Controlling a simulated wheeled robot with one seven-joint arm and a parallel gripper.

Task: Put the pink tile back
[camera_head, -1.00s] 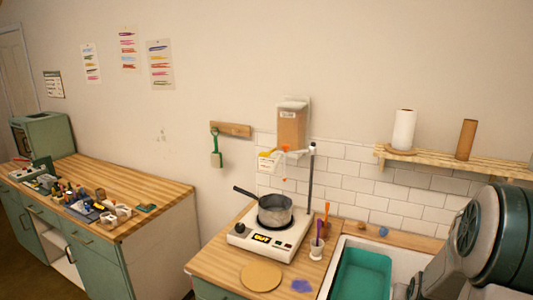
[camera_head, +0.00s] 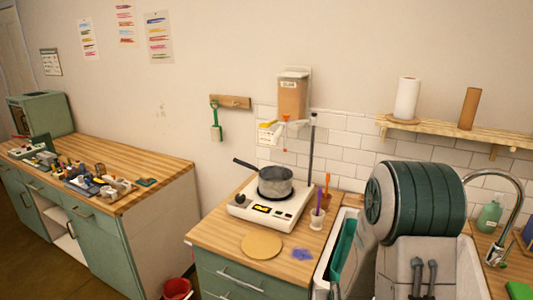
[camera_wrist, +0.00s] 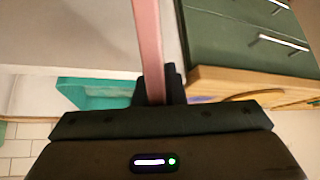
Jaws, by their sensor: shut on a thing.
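The pink tile (camera_wrist: 148,40) shows in the wrist view as a long, narrow pink strip, seen nearly edge-on. My gripper (camera_wrist: 160,85) is shut on its lower end in that picture. The tile's far end runs out of the top of the frame. In the head view the tile and my gripper are not visible; only my arm shows, in front of the sink. I cannot make out the tile's own place in either view.
A pot (camera_head: 275,183) stands on the white hotplate (camera_head: 270,213) on the wooden counter. A teal basin (camera_head: 341,250) is in the sink beside my arm. The left worktop (camera_head: 165,176) holds many small items. A red bucket (camera_head: 177,289) stands on the floor.

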